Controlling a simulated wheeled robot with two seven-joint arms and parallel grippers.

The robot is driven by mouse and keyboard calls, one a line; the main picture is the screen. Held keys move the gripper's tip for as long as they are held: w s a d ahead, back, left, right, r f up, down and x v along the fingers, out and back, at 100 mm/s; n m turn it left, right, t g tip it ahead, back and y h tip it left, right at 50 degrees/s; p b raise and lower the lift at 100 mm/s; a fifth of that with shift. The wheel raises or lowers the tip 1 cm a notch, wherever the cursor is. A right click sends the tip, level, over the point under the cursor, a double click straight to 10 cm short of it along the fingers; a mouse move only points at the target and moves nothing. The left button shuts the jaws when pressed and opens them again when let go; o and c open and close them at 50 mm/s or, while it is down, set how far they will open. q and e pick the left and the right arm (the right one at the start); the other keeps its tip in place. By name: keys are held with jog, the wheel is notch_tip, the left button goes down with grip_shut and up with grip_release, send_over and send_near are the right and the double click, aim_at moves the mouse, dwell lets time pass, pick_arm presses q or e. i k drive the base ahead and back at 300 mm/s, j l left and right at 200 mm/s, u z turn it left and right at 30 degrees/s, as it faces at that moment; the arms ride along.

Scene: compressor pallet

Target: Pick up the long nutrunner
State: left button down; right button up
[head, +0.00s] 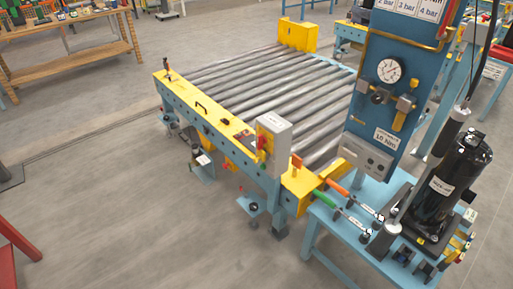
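A blue bench (322,222) stands at the lower right. A long, slim dark tool (440,142), which looks like the long nutrunner, leans over it with a dark cable from above. Its lower end seems to reach a grey cylindrical holder (383,242), but I cannot tell if it sits inside. A thick black cylinder (452,180) with a white label stands just right of it. A green-handled tool (325,200) and an orange-handled tool (338,187) lie on the bench's left part. Neither of my grippers is in view.
A blue panel (385,95) with a pressure gauge rises behind the bench. A roller conveyor (265,90) with a yellow front rail (210,108) fills the middle. A wooden workbench (70,60) stands at the upper left. The grey floor at lower left is open, beside a red frame (18,240).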

aim_at(458, 114)
jog(key=l+z, duration=0.1)
jog(key=z, duration=0.7)
jog(key=l+z, duration=0.15)
jog(key=z, duration=0.2)
jog(key=i+l+u, duration=0.4)
jog(key=l, duration=0.2)
jog(key=i+l+u, duration=0.2)
jog(key=l, duration=0.2)
jog(key=i+l+u, duration=0.2)
jog(key=l, duration=0.15)
jog(key=i+l+u, duration=0.2)
jog(key=l, duration=0.2)
jog(key=k, duration=0.05)
